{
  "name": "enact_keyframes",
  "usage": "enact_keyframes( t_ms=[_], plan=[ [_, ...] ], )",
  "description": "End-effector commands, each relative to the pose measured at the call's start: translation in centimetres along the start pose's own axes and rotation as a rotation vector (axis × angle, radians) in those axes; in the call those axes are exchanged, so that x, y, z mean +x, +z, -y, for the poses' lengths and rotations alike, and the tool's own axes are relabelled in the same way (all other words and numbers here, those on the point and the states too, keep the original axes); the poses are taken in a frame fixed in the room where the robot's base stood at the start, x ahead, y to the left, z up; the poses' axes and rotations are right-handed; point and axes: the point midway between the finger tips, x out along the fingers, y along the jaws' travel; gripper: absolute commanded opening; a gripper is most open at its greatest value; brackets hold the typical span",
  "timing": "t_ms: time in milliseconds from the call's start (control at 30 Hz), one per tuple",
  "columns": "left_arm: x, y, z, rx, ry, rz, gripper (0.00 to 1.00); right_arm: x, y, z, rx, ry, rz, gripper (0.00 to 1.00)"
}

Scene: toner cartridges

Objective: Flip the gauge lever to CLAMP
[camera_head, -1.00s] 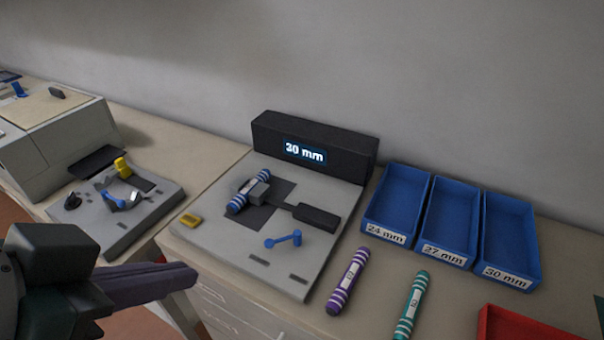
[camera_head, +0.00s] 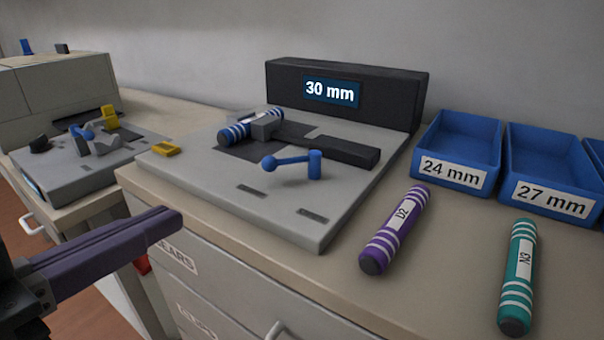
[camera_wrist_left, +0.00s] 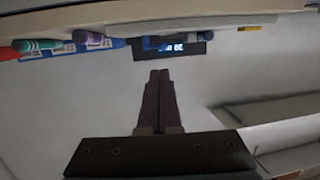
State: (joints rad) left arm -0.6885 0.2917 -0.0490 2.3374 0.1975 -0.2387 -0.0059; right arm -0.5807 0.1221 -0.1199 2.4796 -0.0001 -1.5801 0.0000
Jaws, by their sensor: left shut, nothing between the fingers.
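The gauge (camera_head: 240,205) is a grey plate on the counter with a dark display block (camera_head: 410,95) at its back reading "30 mm". Its blue lever (camera_head: 290,162) has a pivot post at the right and its knob end points left. A blue-and-white striped cartridge (camera_head: 234,132) lies on the gauge against a grey block. My left gripper (camera_head: 172,222) is shut and empty, in front of the counter and apart from the lever. It also shows shut in the left wrist view (camera_wrist_left: 160,78). My right gripper is not in view.
A purple cartridge (camera_head: 398,225) and a teal cartridge (camera_head: 518,270) lie right of the gauge. Blue bins (camera_head: 455,178) labelled 24 mm and 27 mm stand behind them. A second grey fixture (camera_head: 60,175) and a yellow piece (camera_head: 167,149) are at left.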

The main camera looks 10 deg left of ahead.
Motion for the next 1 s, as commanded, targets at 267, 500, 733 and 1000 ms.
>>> enact_keyframes(
  t_ms=[267, 500, 733, 1000],
  plan=[
    [4.0, -0.2, 0.0, -0.001, -0.001, -0.004, 0.00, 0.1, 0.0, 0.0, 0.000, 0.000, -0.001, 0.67],
    [8.7, -0.1, 0.0, -0.001, -0.001, -0.003, 0.00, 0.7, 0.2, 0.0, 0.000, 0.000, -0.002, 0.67],
    [12.2, -0.1, 0.0, -0.001, 0.001, 0.000, 0.00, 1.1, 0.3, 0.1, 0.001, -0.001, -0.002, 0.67],
    [13.6, -0.1, -0.1, 0.000, 0.002, 0.002, 0.00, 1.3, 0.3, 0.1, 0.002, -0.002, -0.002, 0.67]
  ],
)
